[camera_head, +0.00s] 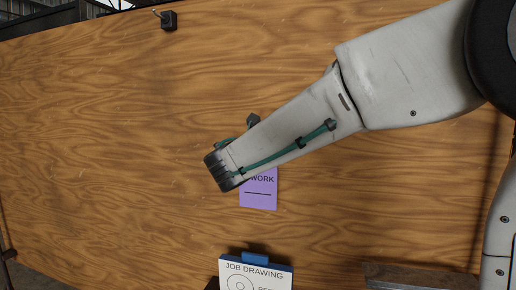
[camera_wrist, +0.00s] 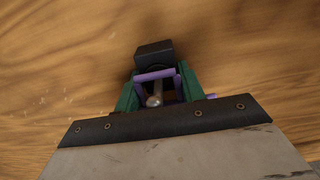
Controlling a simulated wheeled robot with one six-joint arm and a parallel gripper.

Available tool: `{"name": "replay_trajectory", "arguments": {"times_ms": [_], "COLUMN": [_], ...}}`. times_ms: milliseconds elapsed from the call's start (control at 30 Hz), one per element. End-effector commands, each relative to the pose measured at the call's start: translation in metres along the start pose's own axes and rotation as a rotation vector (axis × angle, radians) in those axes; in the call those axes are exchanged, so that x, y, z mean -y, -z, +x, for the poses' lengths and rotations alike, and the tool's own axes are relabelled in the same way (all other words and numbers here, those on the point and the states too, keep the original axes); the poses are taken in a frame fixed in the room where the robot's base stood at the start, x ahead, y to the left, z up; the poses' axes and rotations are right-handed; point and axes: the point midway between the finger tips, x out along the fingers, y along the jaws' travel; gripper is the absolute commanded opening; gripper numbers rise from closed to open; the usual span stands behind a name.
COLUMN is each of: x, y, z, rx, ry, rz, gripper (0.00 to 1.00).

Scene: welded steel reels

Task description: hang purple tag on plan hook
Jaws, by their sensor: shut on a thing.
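The purple tag (camera_head: 259,190), with "WORK" partly readable, hangs below the end of my arm in the head view. In the wrist view its purple frame (camera_wrist: 156,75) is between the green fingers of my gripper (camera_wrist: 160,92), which is shut on it. A black hook block (camera_wrist: 154,54) is just beyond the frame. Its metal peg with a round tip (camera_wrist: 153,100) shows inside the frame's outline; I cannot tell for certain how deep the peg passes through. In the head view my wrist hides the fingertips and contact.
Another black hook (camera_head: 168,20) with a metal peg is at the top left of the wooden board (camera_head: 90,130). A white "JOB DRAWING" sheet (camera_head: 240,284) with a blue clip (camera_head: 255,259) is at the bottom. A dark ledge (camera_head: 420,279) is at the lower right. The left of the board is clear.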

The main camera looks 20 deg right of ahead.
Motion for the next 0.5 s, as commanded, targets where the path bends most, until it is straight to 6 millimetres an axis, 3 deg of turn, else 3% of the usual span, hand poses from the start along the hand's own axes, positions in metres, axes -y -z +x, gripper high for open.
{"name": "replay_trajectory", "arguments": {"times_ms": [400, 433, 500], "x": [-0.0001, -0.0001, -0.0001], "y": [-0.0002, -0.0002, -0.0002], "z": [-0.0001, -0.0001, -0.0001], "rx": [0.000, 0.000, 0.000], "ry": [0.000, 0.000, 0.000], "rz": [0.000, 0.000, 0.000], "gripper": [0.19, 0.48, 0.65]}}
